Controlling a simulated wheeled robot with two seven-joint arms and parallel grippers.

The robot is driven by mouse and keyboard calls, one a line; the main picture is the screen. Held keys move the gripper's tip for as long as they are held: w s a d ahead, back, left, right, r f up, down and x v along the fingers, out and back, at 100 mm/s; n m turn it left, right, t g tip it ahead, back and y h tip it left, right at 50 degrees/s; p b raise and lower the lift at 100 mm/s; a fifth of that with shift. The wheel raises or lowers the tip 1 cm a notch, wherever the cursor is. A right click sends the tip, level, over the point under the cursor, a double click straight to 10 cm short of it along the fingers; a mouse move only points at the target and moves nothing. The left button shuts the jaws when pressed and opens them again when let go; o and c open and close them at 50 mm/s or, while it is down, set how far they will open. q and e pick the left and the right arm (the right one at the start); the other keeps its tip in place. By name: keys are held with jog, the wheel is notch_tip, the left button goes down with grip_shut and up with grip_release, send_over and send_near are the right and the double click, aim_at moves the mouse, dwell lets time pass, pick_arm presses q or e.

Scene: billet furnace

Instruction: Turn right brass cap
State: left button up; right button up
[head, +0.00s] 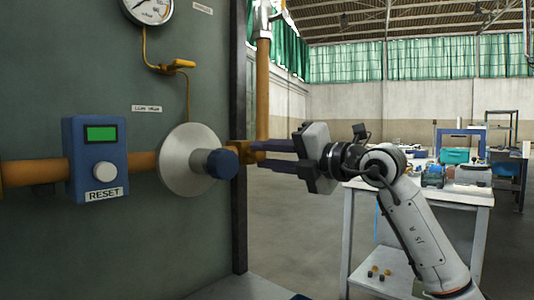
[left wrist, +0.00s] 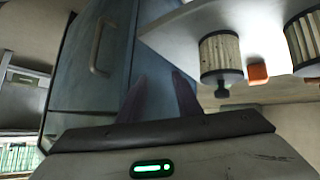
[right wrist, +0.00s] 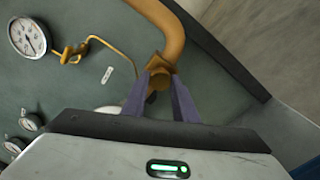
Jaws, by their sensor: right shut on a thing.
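The right brass cap (right wrist: 159,80) is a small round brass piece on the fitting at the end of the orange pipe. In the right wrist view it sits between the fingertips of my right gripper (right wrist: 159,88), which is shut on it. In the head view my right gripper (head: 250,156) reaches in from the right to the brass fitting (head: 243,150), and its fingers partly hide the cap. My left gripper (left wrist: 158,82) shows only in the left wrist view, with its fingers apart and nothing between them.
Left of the fitting are a silver disc (head: 186,160) with a blue knob (head: 222,164) and a blue RESET box (head: 95,160). A gauge (head: 148,8) hangs above. A white workbench (head: 470,190) stands behind my right arm. Filter cartridges (left wrist: 221,57) show near my left gripper.

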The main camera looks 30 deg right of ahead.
jog(key=m+p, duration=0.1)
jog(key=m, duration=0.2)
jog(key=shift+m, duration=0.3)
jog(key=shift+m+p, duration=0.7)
jog(key=shift+m, duration=0.4)
jog(key=shift+m+p, duration=0.4)
jog(key=shift+m, duration=0.3)
pick_arm(q)
jog(key=shift+a+r, duration=0.25)
jog(key=shift+r, duration=0.35)
jog(key=shift+w+r, duration=0.15)
jog(key=shift+w, duration=0.1)
pick_arm(e)
jog(key=shift+m, duration=0.4)
jog(key=o, duration=1.1)
jog(key=shift+c, duration=0.2)
pick_arm(q)
jog(key=shift+s, duration=0.1)
